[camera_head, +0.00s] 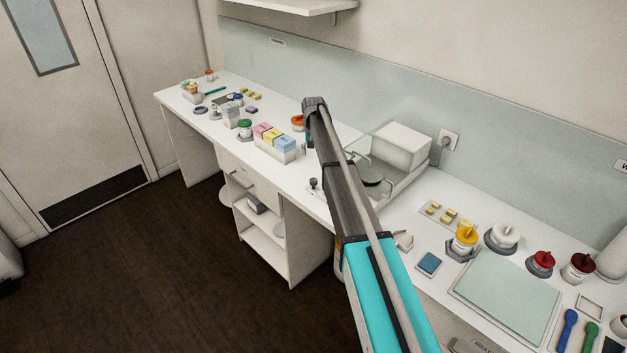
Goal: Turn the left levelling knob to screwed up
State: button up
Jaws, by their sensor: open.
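A balance-like instrument with a white box housing (402,146) and a round grey pan (371,173) stands on the counter against the back panel. My arm crosses in front of it and hides its left and front parts. A small dark knob (314,183) shows at the counter's front edge, just left of my arm. It may be the left levelling knob, but it is too small to read how far it is screwed.
Left on the counter (205,92) are a rack of pink, yellow and blue boxes (275,146) and a green-lidded jar (245,126). Right are a yellow-lidded jar (466,236), red-lidded jar (540,262), blue block (429,264) and pale green mat (506,293). Open shelves (270,232) sit below.

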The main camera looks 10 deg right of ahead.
aim_at(313, 180)
jog(key=shift+f, duration=0.2)
notch_tip(313, 180, down, 13)
jog(key=b, duration=1.3)
jog(key=shift+f+b, duration=0.2)
jog(key=shift+b, duration=0.15)
jog(key=c, duration=1.1)
jog(key=shift+n, duration=0.7)
jog(key=shift+c, duration=0.2)
